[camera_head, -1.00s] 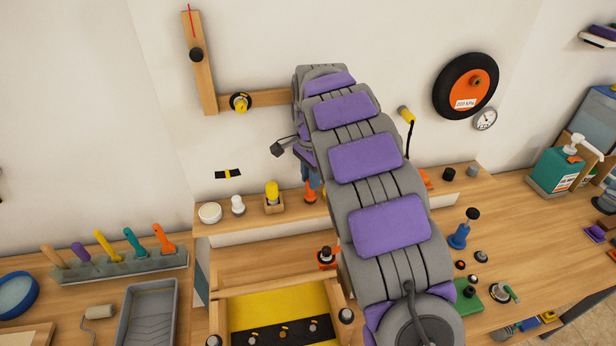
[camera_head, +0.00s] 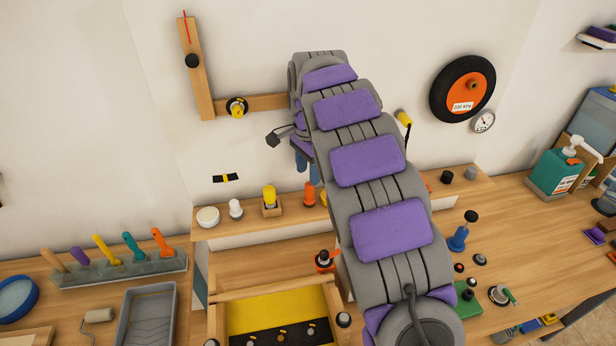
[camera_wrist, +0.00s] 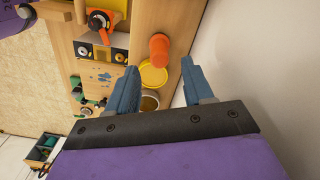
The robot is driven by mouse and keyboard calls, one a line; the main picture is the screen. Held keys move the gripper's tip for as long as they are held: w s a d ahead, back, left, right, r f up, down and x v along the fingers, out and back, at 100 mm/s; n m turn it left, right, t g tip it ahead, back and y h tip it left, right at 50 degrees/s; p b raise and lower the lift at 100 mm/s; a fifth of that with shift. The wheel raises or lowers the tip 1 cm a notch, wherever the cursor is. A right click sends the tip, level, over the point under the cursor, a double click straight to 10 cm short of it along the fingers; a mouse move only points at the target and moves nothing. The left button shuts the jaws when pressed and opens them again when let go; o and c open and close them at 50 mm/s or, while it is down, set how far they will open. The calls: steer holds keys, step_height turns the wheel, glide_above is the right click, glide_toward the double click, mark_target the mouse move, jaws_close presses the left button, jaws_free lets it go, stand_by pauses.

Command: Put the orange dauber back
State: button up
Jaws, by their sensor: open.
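The orange dauber (camera_head: 309,195) stands upright on the raised wooden shelf at the back, left of my arm. An orange cylinder that looks like the dauber (camera_wrist: 159,48) shows in the wrist view, beyond the fingertips and close to a yellow disc (camera_wrist: 153,76). My gripper (camera_head: 307,172) is above the dauber, apart from it, with blue fingers pointing down. In the wrist view my gripper (camera_wrist: 158,68) is open, with nothing between its fingers. My arm hides part of the shelf to the right.
A yellow-topped dauber in a wooden block (camera_head: 269,198), a white bottle (camera_head: 236,208) and a white round tub (camera_head: 208,216) stand left along the shelf. The wall is close behind. A wooden frame with a yellow panel (camera_head: 268,312) lies in front.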

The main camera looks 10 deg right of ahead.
steer(key=r, duration=0.1)
steer(key=a+r, duration=0.1)
steer(key=r, duration=0.1)
steer(key=s+d+r+n, duration=0.1)
steer(key=s+r+n, duration=0.15)
steer(key=s, duration=0.75)
steer(key=s+r+n, duration=0.1)
steer(key=s+n, duration=0.2)
steer(key=s, duration=0.6)
steer(key=s+f+n+g, duration=0.1)
steer(key=s+f+n, duration=0.2)
steer(key=s, duration=0.9)
steer(key=s+a+f+n, duration=0.1)
steer(key=s+f+n, duration=0.3)
steer(key=s, duration=0.9)
steer(key=shift+a+f+n+g, duration=0.2)
steer(key=shift+n+g, duration=0.2)
steer(key=shift+n, duration=0.15)
steer(key=shift+d, duration=0.15)
